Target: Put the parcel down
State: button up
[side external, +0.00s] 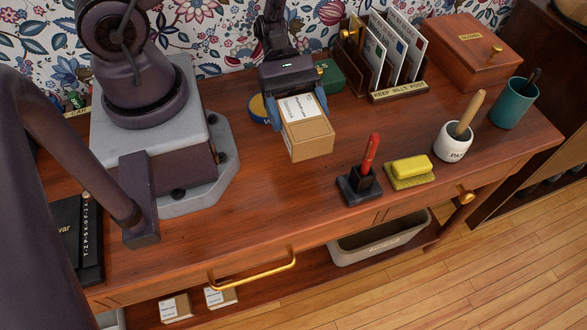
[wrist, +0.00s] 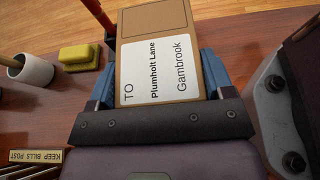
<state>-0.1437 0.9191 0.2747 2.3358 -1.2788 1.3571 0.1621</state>
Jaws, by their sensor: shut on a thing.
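The parcel (side external: 308,138) is a small brown cardboard box with a white address label on top. My gripper (side external: 297,103) is shut on it, with a blue finger on each side. In the wrist view the parcel (wrist: 153,55) fills the middle between the blue fingers of my gripper (wrist: 158,78), and its label reads "TO Plumholt Lane Gambrook". The parcel is over the wooden desk (side external: 270,190). I cannot tell whether its underside touches the desk top.
A red pen in a black stand (side external: 361,185), a yellow sponge on a dish (side external: 410,170) and a white pot (side external: 453,141) stand to the right. A letter rack (side external: 385,65) is behind. A blue round tin (side external: 262,108) is close left. The desk in front is clear.

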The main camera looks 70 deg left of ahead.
aim_at(290, 163)
jog(key=shift+s+d+f, duration=0.15)
jog(key=shift+s+d, duration=0.2)
jog(key=shift+s, duration=0.15)
jog(key=shift+s+d+f, duration=0.15)
jog(key=shift+s+d, duration=0.2)
jog(key=shift+s, duration=0.15)
notch_tip(290, 163, down, 8)
jog(key=shift+s+d+r, duration=0.1)
jog(key=o, duration=1)
jog(key=shift+o, duration=0.2)
jog(key=v, duration=1.2)
jog(key=shift+s, duration=0.1)
jog(key=d+r+m+t+y, duration=0.2)
jog(key=r+m+y, duration=0.4)
jog(key=r, duration=0.9)
jog(key=d+r+m+t+y, duration=0.2)
jog(key=r+m+y, duration=0.5)
jog(key=r+m, duration=0.4)
notch_tip(290, 163, up, 4)
jog(key=shift+s+f+m+t+y, duration=0.1)
jog(key=shift+s+m+t+y, duration=0.3)
jog(key=shift+t, duration=0.5)
jog(key=shift+d, duration=0.1)
